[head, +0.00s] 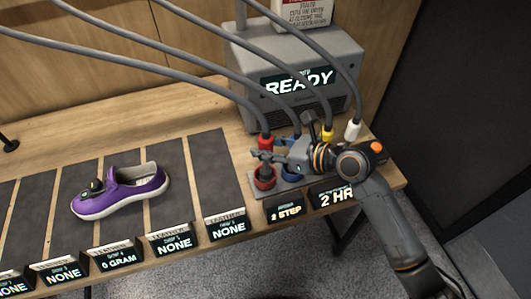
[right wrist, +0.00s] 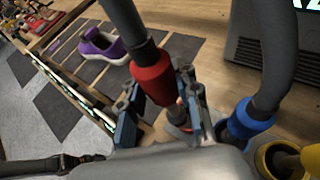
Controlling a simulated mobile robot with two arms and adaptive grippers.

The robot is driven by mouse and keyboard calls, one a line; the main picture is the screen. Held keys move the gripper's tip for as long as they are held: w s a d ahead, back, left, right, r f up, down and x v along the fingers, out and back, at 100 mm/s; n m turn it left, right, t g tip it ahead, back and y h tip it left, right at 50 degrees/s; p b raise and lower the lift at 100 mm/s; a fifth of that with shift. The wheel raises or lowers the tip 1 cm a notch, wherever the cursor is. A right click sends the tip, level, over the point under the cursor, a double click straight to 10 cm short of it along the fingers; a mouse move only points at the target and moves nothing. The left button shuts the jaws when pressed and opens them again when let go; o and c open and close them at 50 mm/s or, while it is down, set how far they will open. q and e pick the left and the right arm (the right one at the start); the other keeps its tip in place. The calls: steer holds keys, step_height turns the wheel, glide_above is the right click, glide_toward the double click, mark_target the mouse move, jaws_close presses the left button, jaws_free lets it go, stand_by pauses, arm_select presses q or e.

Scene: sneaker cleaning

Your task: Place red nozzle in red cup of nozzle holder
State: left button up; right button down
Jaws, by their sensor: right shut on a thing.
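The red nozzle (head: 265,142) hangs on a grey hose, and my right gripper (head: 272,156) is shut on it. In the right wrist view the red nozzle (right wrist: 152,80) sits between the fingers of the right gripper (right wrist: 158,102), pointing down. The nozzle is above the red cup (head: 264,178) of the grey nozzle holder (head: 287,186). In the right wrist view a bit of red (right wrist: 182,116) shows below, partly hidden by the fingers. I cannot tell whether the nozzle tip touches the cup. My left gripper is not in view.
A blue nozzle (right wrist: 250,118), a yellow nozzle (head: 327,134) and a white nozzle (head: 352,130) stand close to the right. A grey machine reading READY (head: 290,80) is behind. A purple sneaker (head: 122,192) lies on a dark strip at left. Labelled displays line the front edge.

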step_height(320, 180, down, 6)
steer(key=w, duration=0.2)
steer(key=shift+w, duration=0.2)
steer(key=shift+a, duration=0.15)
steer(key=c, duration=1.3)
jaws_free()
steer(key=shift+o, duration=0.2)
steer(key=b+v, duration=0.1)
steer(key=v, duration=1.1)
steer(key=shift+s+r, duration=0.1)
